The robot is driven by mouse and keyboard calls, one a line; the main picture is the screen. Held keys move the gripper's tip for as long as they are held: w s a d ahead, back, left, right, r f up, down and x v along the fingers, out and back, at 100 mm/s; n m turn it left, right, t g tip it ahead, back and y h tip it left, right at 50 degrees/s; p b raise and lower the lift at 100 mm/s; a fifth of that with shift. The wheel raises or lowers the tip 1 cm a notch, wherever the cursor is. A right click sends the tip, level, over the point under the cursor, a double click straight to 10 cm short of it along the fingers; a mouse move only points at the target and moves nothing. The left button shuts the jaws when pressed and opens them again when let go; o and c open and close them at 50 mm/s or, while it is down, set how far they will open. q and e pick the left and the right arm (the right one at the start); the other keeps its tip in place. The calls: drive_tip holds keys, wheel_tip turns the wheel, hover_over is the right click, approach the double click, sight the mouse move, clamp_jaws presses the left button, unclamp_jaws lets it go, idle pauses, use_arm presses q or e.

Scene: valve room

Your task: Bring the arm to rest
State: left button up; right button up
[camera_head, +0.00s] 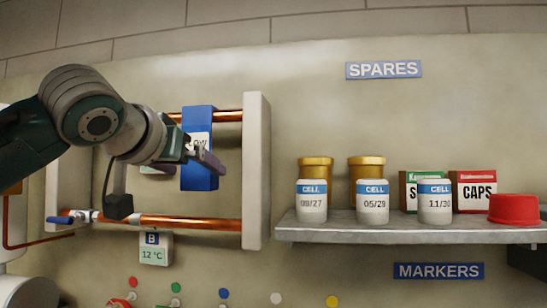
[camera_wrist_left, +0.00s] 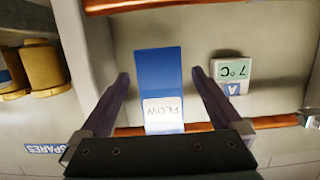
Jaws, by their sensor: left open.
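My left arm comes in from the left in the head view. Its gripper (camera_head: 184,164) is in front of the pipe frame, near the blue FLOW block (camera_head: 199,180). In the left wrist view the two dark fingers (camera_wrist_left: 160,76) are spread apart, with the blue FLOW block (camera_wrist_left: 157,75) showing between them and nothing seen held. I cannot tell from these views whether a finger touches the block. The right gripper is not in view.
Copper pipes (camera_head: 190,222) run between pale posts (camera_head: 256,170), with a blue-handled valve (camera_head: 62,219) and display B (camera_head: 152,248) at lower left. Right of them, a grey shelf (camera_head: 400,234) holds white CELL jars (camera_head: 372,203), boxes and a red cap (camera_head: 514,208). Display A (camera_wrist_left: 233,76) shows upside down.

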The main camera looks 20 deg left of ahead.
use_arm(q)
drive_tip(key=v, duration=0.6)
drive_tip(key=s+d+f+m+g+h+p, duration=0.1)
drive_tip(key=s+d+f+m+g+p, duration=0.25)
drive_tip(key=f, duration=0.55)
drive_tip(key=s+d+f+n+g+h+p, duration=0.1)
drive_tip(key=s+d+f+g, duration=0.25)
drive_tip(key=s+f, duration=0.5)
drive_tip(key=s+d+f+m+g+p, duration=0.1)
drive_tip(key=s+d+f+g, duration=0.1)
drive_tip(key=s+f, duration=0.2)
drive_tip(key=s+d+f+m+g+h+p, duration=0.1)
drive_tip(key=s+f, duration=0.4)
drive_tip(key=s, duration=0.5)
drive_tip(key=shift+d+f+g+h, duration=0.3)
drive_tip(key=shift+d+g, duration=0.3)
drive_tip(key=shift+d, duration=0.65)
